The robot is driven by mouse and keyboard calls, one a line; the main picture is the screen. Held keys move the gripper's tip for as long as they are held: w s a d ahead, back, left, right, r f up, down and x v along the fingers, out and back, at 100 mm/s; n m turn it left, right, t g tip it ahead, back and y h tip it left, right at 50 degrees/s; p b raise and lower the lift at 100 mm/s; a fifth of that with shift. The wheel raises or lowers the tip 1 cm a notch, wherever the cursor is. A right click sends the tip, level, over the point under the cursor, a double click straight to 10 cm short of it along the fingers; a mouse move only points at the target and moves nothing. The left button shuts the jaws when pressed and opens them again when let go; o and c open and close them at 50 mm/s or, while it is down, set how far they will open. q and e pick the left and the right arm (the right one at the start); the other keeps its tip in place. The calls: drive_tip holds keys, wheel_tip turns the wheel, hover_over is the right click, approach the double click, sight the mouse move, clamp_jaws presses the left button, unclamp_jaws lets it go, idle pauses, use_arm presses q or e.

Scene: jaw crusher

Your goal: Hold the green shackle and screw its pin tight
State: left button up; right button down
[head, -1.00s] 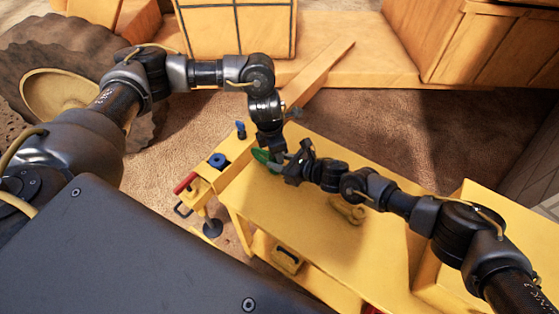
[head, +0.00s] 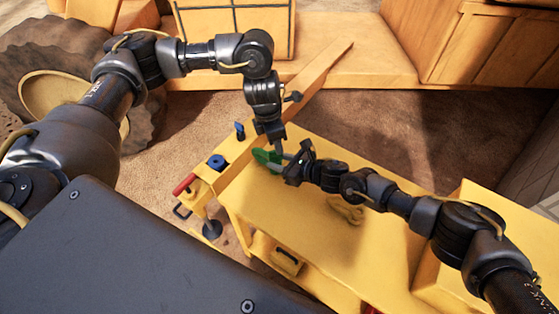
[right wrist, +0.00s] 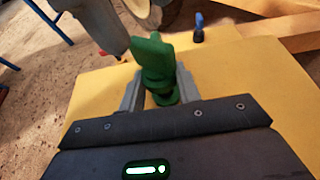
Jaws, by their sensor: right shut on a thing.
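The green shackle (head: 265,156) is at the far left end of the yellow table top. My right gripper (head: 284,166) reaches it from the right and is shut on it. In the right wrist view the shackle (right wrist: 154,62) stands up between the two grey fingers, with a round green part low between them. I cannot clearly tell its pin from its body. My left gripper (head: 278,143) points down just above and beside the shackle. In the right wrist view it shows as a blurred grey shape (right wrist: 98,22) left of the shackle. Its fingers' opening is unclear.
The yellow table (head: 310,230) is mostly clear, with a yellow looped object (head: 346,210) on it. A vise-like end with a blue knob (head: 217,161) and red handle (head: 184,184) is at left. A blue peg (head: 240,131) stands behind. A yellow beam (head: 315,75) rises behind.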

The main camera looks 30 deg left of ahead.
use_arm(q)
drive_tip(key=shift+r, duration=1.3)
use_arm(e)
drive_tip(key=shift+s, duration=0.1)
drive_tip(key=shift+f, duration=0.1)
drive_tip(key=c, duration=0.9)
unclamp_jaws()
use_arm(q)
drive_tip(key=shift+r, duration=0.1)
